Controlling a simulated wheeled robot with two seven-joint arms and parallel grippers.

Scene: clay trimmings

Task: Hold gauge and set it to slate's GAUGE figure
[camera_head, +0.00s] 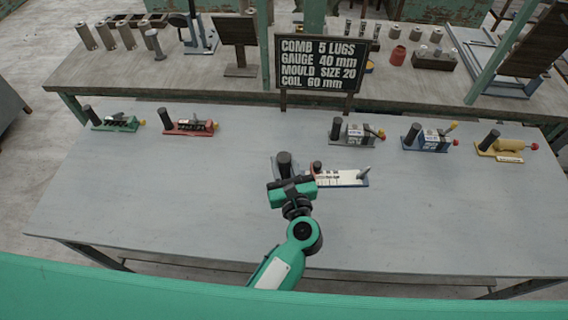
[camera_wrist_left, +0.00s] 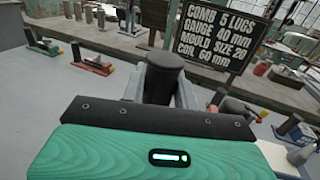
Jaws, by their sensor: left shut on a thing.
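The gauge has a white scale plate (camera_head: 340,178) with dark markings, too small to read here, a small reddish knob and a grey upright at its right end. It lies on the grey table right of my left gripper (camera_head: 287,166). My left gripper is shut on the gauge's black post; the wrist view shows the post (camera_wrist_left: 165,76) between the fingers. Part of the gauge's left end is hidden by my gripper. The slate (camera_head: 321,63) stands behind and reads GAUGE 40 mm; it also shows in the left wrist view (camera_wrist_left: 222,32). My right gripper is not in view.
A green tool (camera_head: 115,122) and a red tool (camera_head: 190,126) stand at the back left. A grey tool (camera_head: 355,133), a blue tool (camera_head: 430,138) and a yellow tool (camera_head: 502,148) stand at the back right. The table's front left and front right are clear.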

